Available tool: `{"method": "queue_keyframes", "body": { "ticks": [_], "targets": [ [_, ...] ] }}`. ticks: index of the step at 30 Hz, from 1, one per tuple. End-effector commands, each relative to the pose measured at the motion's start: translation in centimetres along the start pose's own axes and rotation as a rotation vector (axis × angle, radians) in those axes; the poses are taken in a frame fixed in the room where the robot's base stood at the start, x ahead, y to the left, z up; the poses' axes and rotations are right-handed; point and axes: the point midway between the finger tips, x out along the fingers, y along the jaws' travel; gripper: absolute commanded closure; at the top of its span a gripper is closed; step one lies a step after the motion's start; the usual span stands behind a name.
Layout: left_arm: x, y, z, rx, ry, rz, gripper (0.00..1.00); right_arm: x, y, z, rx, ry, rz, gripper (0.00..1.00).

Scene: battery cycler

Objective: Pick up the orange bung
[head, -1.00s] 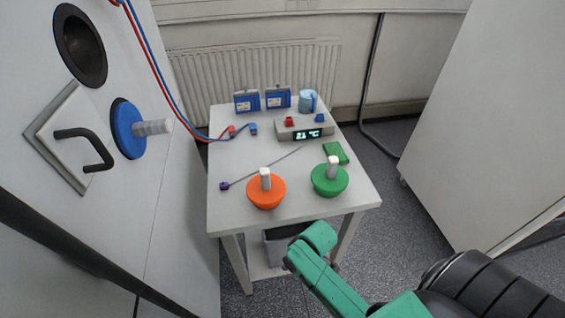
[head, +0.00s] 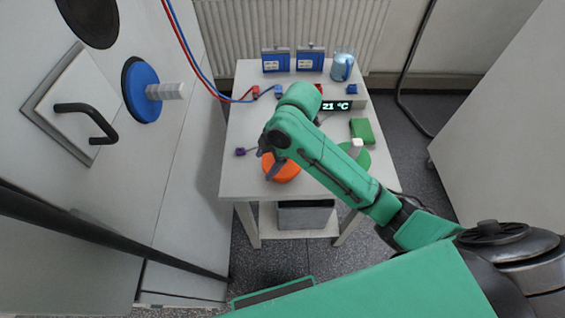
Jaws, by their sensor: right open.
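The orange bung (head: 287,173) sits on the white table near its front edge. Its white handle is hidden behind my right arm in the head view. My right gripper (head: 268,165) is over the left part of the bung, jaws open, pointing down. Whether a finger touches the bung or its handle I cannot tell. My left gripper is not in view.
The green bung (head: 361,158) stands just right, partly behind my right arm. The temperature display (head: 337,106), blue boxes (head: 275,60) and a blue cup (head: 342,66) are farther back. A purple-ended probe (head: 240,152) lies left. A blue bung (head: 142,92) sits in the left wall.

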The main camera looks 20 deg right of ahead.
Motion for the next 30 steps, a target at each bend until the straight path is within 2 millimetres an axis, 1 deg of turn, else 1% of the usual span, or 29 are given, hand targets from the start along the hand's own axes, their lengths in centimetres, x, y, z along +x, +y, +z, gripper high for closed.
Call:
{"method": "queue_keyframes", "body": {
  "ticks": [1, 2, 3, 5, 6, 9, 12, 14, 16, 21, 24, 27, 30],
  "targets": [
    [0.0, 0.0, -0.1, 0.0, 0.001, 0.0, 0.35, -1.1, 1.4, -0.1, -0.138, -0.034, -0.021, 0.29],
    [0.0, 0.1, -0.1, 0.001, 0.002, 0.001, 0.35, -1.8, 2.0, -0.1, -0.233, -0.054, -0.044, 0.29],
    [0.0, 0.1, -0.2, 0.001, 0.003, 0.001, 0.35, -2.9, 2.9, 0.2, -0.36, -0.084, -0.082, 0.29],
    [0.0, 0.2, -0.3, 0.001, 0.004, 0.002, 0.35, -4.7, 4.0, 1.0, -0.531, -0.129, -0.145, 0.29],
    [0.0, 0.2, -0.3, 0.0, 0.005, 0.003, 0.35, -6.0, 4.7, 1.6, -0.623, -0.151, -0.186, 0.29],
    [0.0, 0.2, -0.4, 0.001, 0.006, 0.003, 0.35, -8.6, 5.7, 2.8, -0.776, -0.182, -0.264, 0.29],
    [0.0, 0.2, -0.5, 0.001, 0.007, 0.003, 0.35, -9.7, 5.9, 3.4, -0.841, -0.187, -0.303, 0.29],
    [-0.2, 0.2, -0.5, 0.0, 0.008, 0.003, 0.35, -9.3, 5.8, 3.6, -0.85, -0.186, -0.311, 0.29],
    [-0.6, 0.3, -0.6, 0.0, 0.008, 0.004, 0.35, -8.1, 5.4, 4.0, -0.85, -0.183, -0.313, 0.29],
    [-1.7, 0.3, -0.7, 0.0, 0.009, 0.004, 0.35, -3.9, 4.6, 5.2, -0.849, -0.183, -0.311, 0.29],
    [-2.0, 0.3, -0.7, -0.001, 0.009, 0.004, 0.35, -2.0, 4.3, 5.7, -0.85, -0.183, -0.308, 0.29],
    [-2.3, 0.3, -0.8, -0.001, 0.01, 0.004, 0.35, -1.0, 4.1, 6.0, -0.848, -0.184, -0.306, 0.29],
    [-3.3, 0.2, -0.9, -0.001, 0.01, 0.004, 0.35, 0.5, 3.6, 6.5, -0.848, -0.184, -0.308, 0.29]
  ]
}}
